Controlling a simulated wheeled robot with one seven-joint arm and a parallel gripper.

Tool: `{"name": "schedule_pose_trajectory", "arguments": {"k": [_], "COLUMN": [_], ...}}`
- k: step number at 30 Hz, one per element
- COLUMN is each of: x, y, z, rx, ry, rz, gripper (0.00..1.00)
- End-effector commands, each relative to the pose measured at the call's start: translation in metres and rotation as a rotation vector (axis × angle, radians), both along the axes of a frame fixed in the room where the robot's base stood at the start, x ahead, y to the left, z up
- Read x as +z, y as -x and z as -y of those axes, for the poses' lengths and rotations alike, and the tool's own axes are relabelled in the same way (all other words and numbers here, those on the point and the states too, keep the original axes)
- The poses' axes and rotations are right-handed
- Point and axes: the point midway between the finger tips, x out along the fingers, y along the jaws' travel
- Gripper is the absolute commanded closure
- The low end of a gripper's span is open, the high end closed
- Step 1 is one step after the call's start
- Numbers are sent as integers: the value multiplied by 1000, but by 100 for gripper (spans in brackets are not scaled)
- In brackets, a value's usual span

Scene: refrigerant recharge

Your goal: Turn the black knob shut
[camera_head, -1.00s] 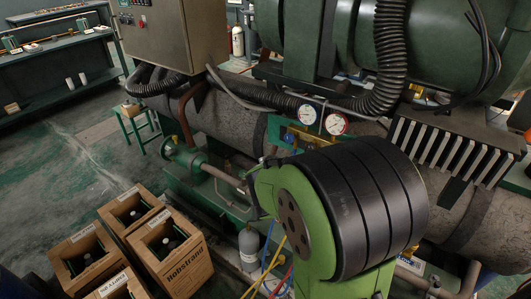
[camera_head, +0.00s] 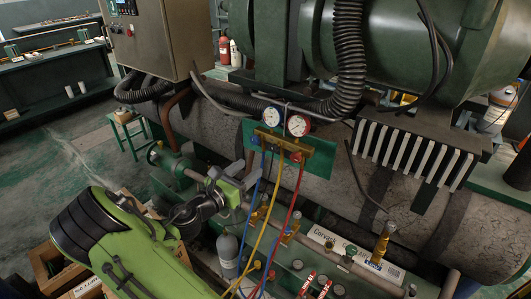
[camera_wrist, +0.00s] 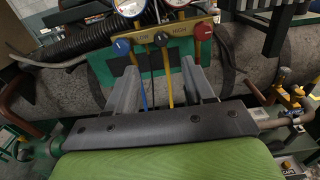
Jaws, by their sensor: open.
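A gauge manifold (camera_head: 283,144) with two round dials hangs on a green plate in the head view. It also shows at the top of the wrist view (camera_wrist: 163,40), with a blue knob (camera_wrist: 122,46) at its left end and a red knob (camera_wrist: 203,31) at its right end.
Blue, yellow and red hoses (camera_head: 288,215) hang from the manifold. A grey cylinder (camera_head: 228,250) stands below on the left. A labelled white panel (camera_head: 335,248) and brass valves lie at lower right. A large grey pipe runs behind. Wooden crates (camera_head: 43,262) are partly hidden by my arm.

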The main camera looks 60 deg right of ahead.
Motion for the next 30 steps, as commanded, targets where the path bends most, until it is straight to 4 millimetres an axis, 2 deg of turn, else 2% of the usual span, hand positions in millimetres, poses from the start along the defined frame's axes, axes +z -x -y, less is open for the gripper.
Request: {"name": "schedule_pose_trajectory", "arguments": {"k": [1,6,13,18,24,26,30], "x": [-1,-1,0,0,0,0,0], "y": [5,11,18,19,19,19,19], "z": [14,56,102,114,114,114,114], "rx": [-8,-6,-4,-1,0,0,-1], "ry": [3,1,1,0,-1,-1,-1], "rz": [3,5,4,2,2,2,2], "gripper": [47,47,47,47,47,55,77]}}
